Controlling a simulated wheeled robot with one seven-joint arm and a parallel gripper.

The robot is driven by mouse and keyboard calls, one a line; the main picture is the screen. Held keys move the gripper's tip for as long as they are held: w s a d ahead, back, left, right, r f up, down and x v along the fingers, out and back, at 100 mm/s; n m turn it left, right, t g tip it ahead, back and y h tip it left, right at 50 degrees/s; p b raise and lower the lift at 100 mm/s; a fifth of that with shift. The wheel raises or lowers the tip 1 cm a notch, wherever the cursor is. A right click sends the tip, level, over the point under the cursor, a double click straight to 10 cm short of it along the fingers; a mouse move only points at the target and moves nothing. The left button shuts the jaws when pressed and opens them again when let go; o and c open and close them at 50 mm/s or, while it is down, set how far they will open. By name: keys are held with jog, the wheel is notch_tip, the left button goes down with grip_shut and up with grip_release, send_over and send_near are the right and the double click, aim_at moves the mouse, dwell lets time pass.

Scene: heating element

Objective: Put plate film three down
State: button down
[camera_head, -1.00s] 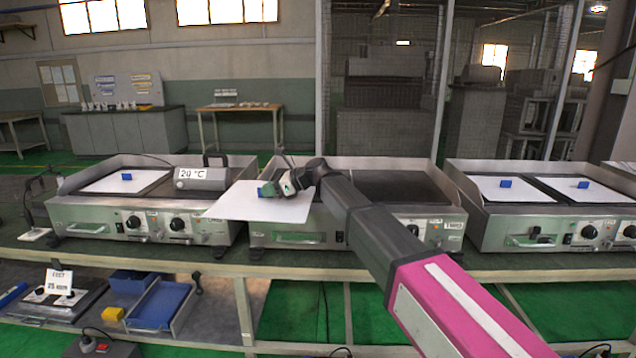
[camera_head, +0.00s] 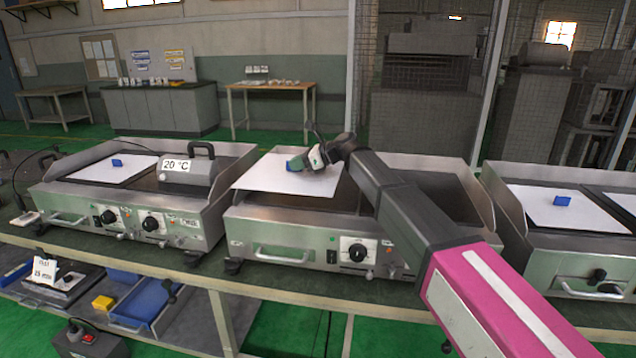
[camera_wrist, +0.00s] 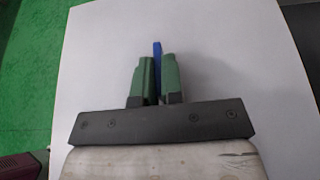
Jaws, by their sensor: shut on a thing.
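My gripper (camera_head: 302,163) is shut on the blue tab (camera_wrist: 157,60) of a white film sheet (camera_head: 270,178). In the wrist view the green fingers (camera_wrist: 155,78) stand on both sides of the blue tab, and the white sheet (camera_wrist: 215,50) fills most of the picture. In the head view the sheet is over the left part of the middle hot plate unit (camera_head: 270,226), with its left edge near that unit's left rim. I cannot tell whether the sheet touches the plate below. The dark right part of this unit's plate shows partly behind my arm.
The left unit (camera_head: 70,204) carries a white sheet with a blue tab (camera_head: 117,163) and a block marked 20 °C (camera_head: 188,172). The right unit (camera_head: 545,255) holds white sheets with blue tabs. A lower shelf below holds a blue tray (camera_head: 147,303) and a yellow block (camera_head: 103,302).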

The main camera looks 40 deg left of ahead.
jog(key=w+f, duration=0.2)
jog(key=w, duration=0.1)
jog(key=w+f, duration=0.2)
jog(key=w, duration=0.2)
jog(key=w+f, duration=0.2)
jog(key=w, duration=0.1)
jog(key=shift+w+a+f, duration=0.15)
jog(key=shift+w+a, duration=0.15)
jog(key=shift+f, duration=2.05)
jog(key=shift+f, duration=0.1)
jog(key=c, duration=1.2)
grip_release()
jog(key=shift+c, duration=0.2)
jog(key=v, duration=1.2)
